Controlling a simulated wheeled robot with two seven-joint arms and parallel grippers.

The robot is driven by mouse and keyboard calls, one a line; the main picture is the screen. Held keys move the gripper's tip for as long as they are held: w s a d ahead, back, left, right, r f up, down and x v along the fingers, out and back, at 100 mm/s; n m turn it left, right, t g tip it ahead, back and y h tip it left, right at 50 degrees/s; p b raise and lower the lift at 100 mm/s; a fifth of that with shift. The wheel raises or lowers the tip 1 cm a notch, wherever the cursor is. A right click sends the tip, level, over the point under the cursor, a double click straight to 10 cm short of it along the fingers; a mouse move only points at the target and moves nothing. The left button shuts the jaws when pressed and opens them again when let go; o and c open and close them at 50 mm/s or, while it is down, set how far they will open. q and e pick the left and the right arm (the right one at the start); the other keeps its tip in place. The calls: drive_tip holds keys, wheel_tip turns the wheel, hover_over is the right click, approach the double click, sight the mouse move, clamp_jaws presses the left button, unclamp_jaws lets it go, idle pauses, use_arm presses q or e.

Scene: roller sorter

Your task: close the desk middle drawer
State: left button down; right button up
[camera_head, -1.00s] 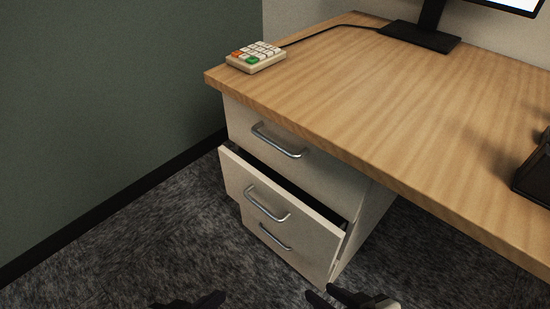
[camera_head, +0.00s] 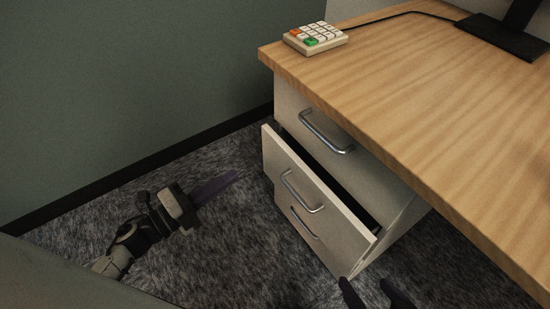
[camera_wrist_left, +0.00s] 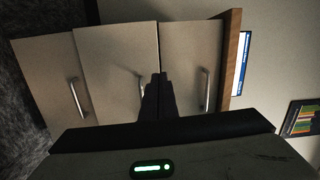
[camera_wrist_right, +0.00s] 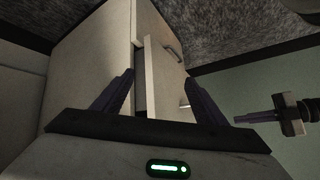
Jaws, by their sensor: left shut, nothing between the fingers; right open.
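The desk's middle drawer (camera_head: 337,218) is pulled partway out, with a dark gap behind its white front and a silver handle (camera_head: 301,192) on it. My left gripper (camera_head: 232,179) is shut and empty, to the left of the drawer front and apart from it. In the left wrist view its fingers (camera_wrist_left: 159,92) overlap the middle drawer front (camera_wrist_left: 112,65). My right gripper (camera_head: 373,291) is open and empty, low near the drawer's right end. In the right wrist view its fingers (camera_wrist_right: 160,95) frame the open drawer front (camera_wrist_right: 164,88).
The top drawer (camera_head: 350,165) is flush under the wooden desktop (camera_head: 440,100). The bottom drawer shows partly below the middle one. A keypad (camera_head: 315,38) and a monitor stand (camera_head: 500,40) are on the desk. A green wall (camera_head: 120,80) bounds the left; carpet (camera_head: 220,235) is free between.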

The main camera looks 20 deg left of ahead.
use_arm(q)
drive_tip(key=m+g+h, duration=0.1)
drive_tip(key=m, duration=0.1)
drive_tip(key=b, duration=0.1)
approach(286, 154)
drive_tip(key=b+x, duration=0.1)
drive_tip(key=x, duration=0.4)
drive_tip(key=shift+w+d, duration=0.1)
drive_tip(key=shift+d, duration=0.05)
drive_tip(key=shift+w+d, duration=0.3)
drive_tip(key=shift+w, duration=0.1)
use_arm(e)
drive_tip(key=shift+w+a+f+n+g, duration=0.1)
drive_tip(key=shift+a+f+n+g, duration=0.35)
drive_tip(key=shift+a+f, duration=0.25)
use_arm(q)
drive_tip(key=shift+w, duration=0.1)
use_arm(e)
drive_tip(key=shift+d, duration=0.1)
